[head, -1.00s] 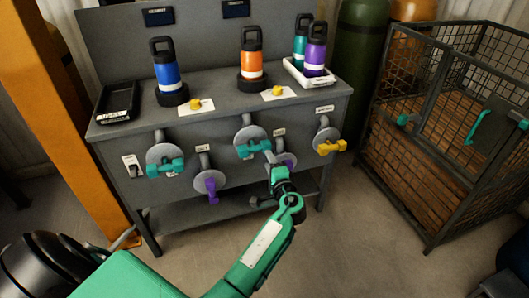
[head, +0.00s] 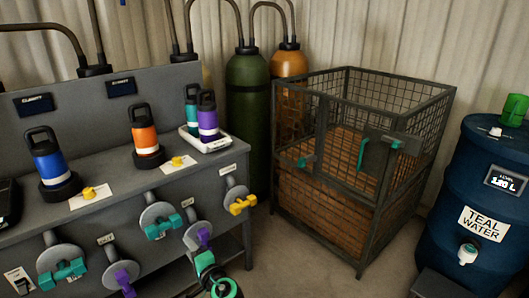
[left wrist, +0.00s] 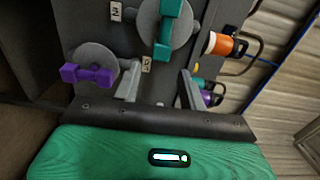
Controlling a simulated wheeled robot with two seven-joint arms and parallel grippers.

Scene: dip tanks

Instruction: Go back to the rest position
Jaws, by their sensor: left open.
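My left gripper (head: 199,250) is low in the head view, in front of the bench's valve panel. In the left wrist view its two fingers (left wrist: 160,72) stand apart with nothing between them. Beyond them are a teal valve handle (left wrist: 168,25) and, to the left, a purple valve handle (left wrist: 88,74). In the head view the gripper is close to the right purple valve (head: 203,236), below the teal valve (head: 160,229). I cannot tell if it touches anything. My right gripper is not in view.
The bench (head: 100,210) carries blue (head: 48,165), orange (head: 144,138), teal (head: 191,105) and purple (head: 208,121) bottles. A wire cage (head: 340,200) and a blue teal-water barrel (head: 475,200) stand right. Gas cylinders (head: 249,110) stand behind. Floor is clear between bench and cage.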

